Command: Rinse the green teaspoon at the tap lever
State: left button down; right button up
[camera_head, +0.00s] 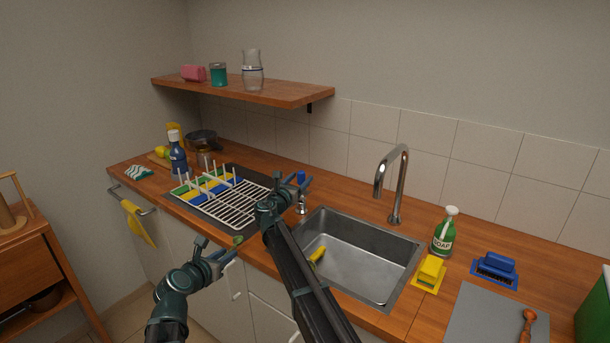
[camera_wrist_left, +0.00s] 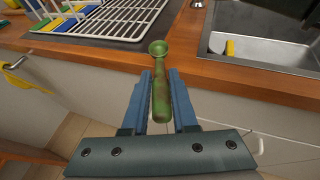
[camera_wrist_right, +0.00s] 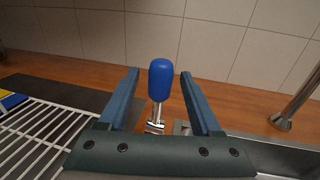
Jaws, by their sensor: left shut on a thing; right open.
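The green teaspoon (camera_wrist_left: 161,100) is held by its handle in my left gripper (camera_wrist_left: 161,97), with its bowl pointing away from me; brownish patches show on it. In the head view the teaspoon (camera_head: 238,241) and left gripper (camera_head: 225,254) are in front of the counter edge, left of the sink. The blue-topped tap lever (camera_wrist_right: 160,80) stands upright between the open fingers of my right gripper (camera_wrist_right: 160,95), seemingly untouched. The lever also shows in the head view (camera_head: 301,177), beside the right gripper (camera_head: 290,187). The chrome tap (camera_head: 400,185) arches over the sink (camera_head: 365,262); no water is visible.
A wire dish rack (camera_head: 236,208) is left of the lever. A yellow item (camera_head: 318,254) lies in the sink. A green soap bottle (camera_head: 445,231), yellow sponge (camera_head: 431,270) and blue brush (camera_head: 496,266) stand right of it. My right arm crosses the sink's left edge.

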jog(key=shift+x, duration=2.15)
grip_shut()
